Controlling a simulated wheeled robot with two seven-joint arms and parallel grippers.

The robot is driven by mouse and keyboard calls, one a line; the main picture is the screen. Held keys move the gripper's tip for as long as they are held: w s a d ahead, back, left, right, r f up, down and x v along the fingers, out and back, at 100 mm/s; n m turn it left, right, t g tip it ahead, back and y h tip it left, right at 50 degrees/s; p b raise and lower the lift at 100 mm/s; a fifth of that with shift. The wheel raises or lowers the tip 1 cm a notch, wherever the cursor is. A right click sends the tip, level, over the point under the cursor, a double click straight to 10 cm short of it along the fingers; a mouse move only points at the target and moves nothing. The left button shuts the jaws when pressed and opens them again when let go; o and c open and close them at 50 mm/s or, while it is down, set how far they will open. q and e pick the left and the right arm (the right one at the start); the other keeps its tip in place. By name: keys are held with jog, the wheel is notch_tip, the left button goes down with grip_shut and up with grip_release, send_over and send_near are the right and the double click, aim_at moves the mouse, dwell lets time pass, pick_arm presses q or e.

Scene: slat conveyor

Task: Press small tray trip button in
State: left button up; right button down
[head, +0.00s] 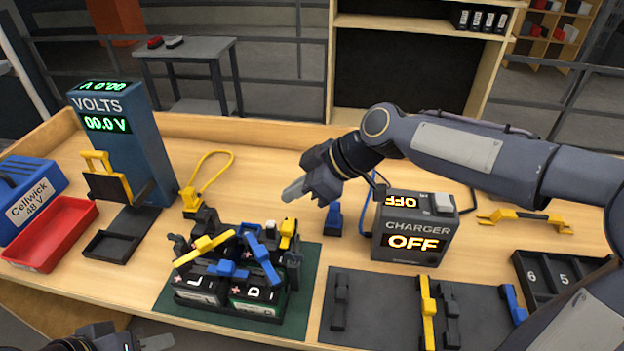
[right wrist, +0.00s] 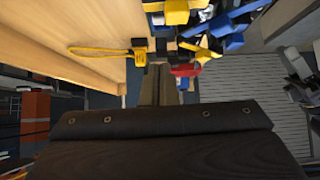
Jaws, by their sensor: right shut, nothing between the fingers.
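I cannot make out a trip button for certain in either view. A small black tray (head: 90,250) lies in front of the blue VOLTS meter (head: 135,150), which reads 00.0 V. Another black tray (head: 520,266) with compartments marked 6 and 5 sits at the far right, partly behind my right arm. My right gripper (head: 293,190) is shut and empty, above the table, behind the battery cluster and left of the charger. My left gripper (head: 150,343) shows only partly at the bottom edge, away from the trays; its opening is unclear.
Batteries with yellow, blue and black clamps (head: 205,245) stand on a green mat (head: 305,285). The charger (head: 410,228) reads OFF. A yellow cable loop (head: 228,160) also shows in the right wrist view (right wrist: 95,50). A red bin (head: 50,232) and blue Cellwick box (head: 30,185) stand left.

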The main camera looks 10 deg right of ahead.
jog(key=shift+v, duration=2.3)
jog(key=shift+w+r, duration=0.1)
jog(key=shift+w, duration=0.05)
jog(key=s+d+f+m+t+h, duration=0.1)
jog(key=s+d+f+m, duration=0.2)
jog(key=s, duration=0.4)
jog(key=s+d+f+m+h, duration=0.2)
jog(key=s+d+f+m, duration=0.2)
jog(key=s+d+m, duration=0.2)
jog(key=s+d+f+m+t+h, duration=0.1)
jog(key=s+d+f+m, duration=0.3)
jog(key=s+m, duration=0.3)
jog(key=shift+s+f+t+h, duration=0.2)
jog(key=shift+s+t+h, duration=0.15)
jog(key=shift+s, duration=0.2)
jog(key=shift+d, duration=0.15)
